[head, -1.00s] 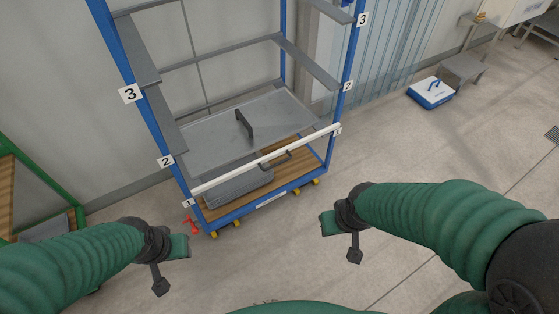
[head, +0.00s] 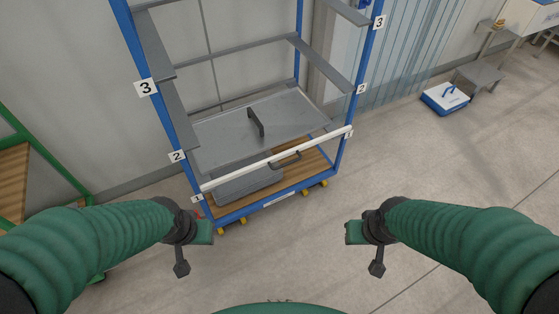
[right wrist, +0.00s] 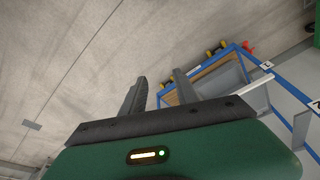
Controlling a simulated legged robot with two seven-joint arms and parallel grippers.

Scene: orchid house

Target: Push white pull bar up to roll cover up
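A length of the bar also shows in the right wrist view (right wrist: 257,83). I cannot clearly make out a separate cover sheet. My left gripper (head: 203,232) is below the bar's left end in the picture, apart from it; its fingers cannot be made out. My right gripper (head: 355,232) is below the bar's right end, apart from it. In the right wrist view its two fingers (right wrist: 160,82) stand apart with nothing between them.
A grey lidded box (head: 250,186) and a grey panel with an upright handle (head: 256,122) are inside the rack. A green-framed shelf (head: 50,160) stands at left. A blue-and-white box (head: 445,97) lies on the floor at right. The floor before the rack is clear.

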